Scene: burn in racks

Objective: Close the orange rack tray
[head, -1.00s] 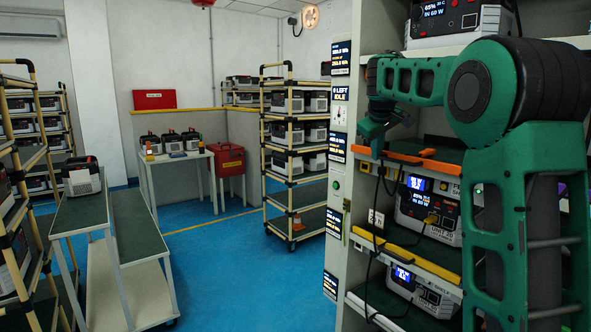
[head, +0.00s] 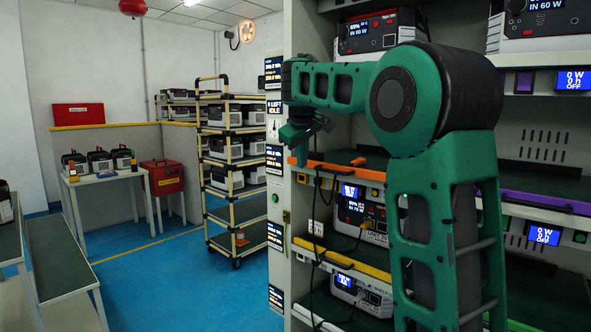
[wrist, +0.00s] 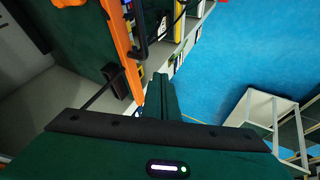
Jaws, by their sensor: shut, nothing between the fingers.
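The orange rack tray (head: 326,168) is a shelf with an orange front bar in the rack on the right, above a tray with a yellow bar. How far it stands out is hard to judge. In the wrist view its orange bar (wrist: 119,38) runs down from the top, with a black handle (wrist: 141,48) beside it. My gripper (head: 297,143) hangs above the left end of the orange bar in the head view. In the wrist view my gripper (wrist: 161,80) has its fingers together and empty, close to the bar's lower end. Contact cannot be told.
A yellow-barred tray (head: 343,262) with a power unit sits below, and a purple-barred tray (head: 540,202) is to the right. Black cables hang at the rack's left side. A wheeled shelf cart (head: 232,170) stands beyond open blue floor (head: 150,270).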

